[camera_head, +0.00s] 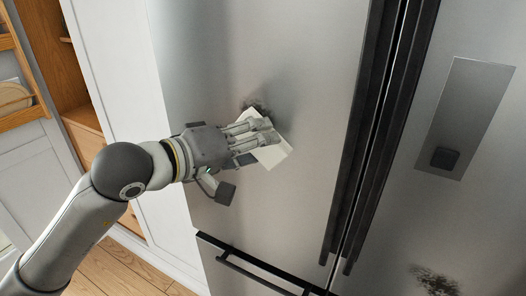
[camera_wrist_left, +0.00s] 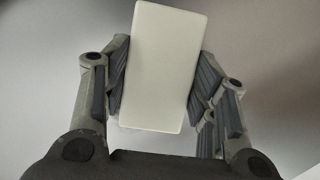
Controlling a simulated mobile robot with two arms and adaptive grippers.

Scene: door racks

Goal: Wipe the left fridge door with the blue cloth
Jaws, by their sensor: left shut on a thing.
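The left fridge door (camera_head: 310,90) is brushed steel and fills the middle of the head view. A dark smudge (camera_head: 250,104) shows on it, just above and behind my left gripper (camera_head: 255,135). This gripper is shut on a white rectangular block (camera_head: 274,154), held in front of the door at the smudge's lower edge. I cannot tell whether the block touches the door. In the left wrist view the white block (camera_wrist_left: 163,65) sits upright between the two fingers. No blue cloth shows in either view. My right gripper is not in view.
Dark vertical handles (camera_head: 368,130) stand out along the door's right edge. The right fridge door (camera_head: 500,210) has a dispenser panel (camera_head: 468,105) and another dark smudge (camera_head: 433,280). A lower drawer handle (camera_head: 262,276) lies below. Wooden shelves (camera_head: 65,85) and cabinets are at left.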

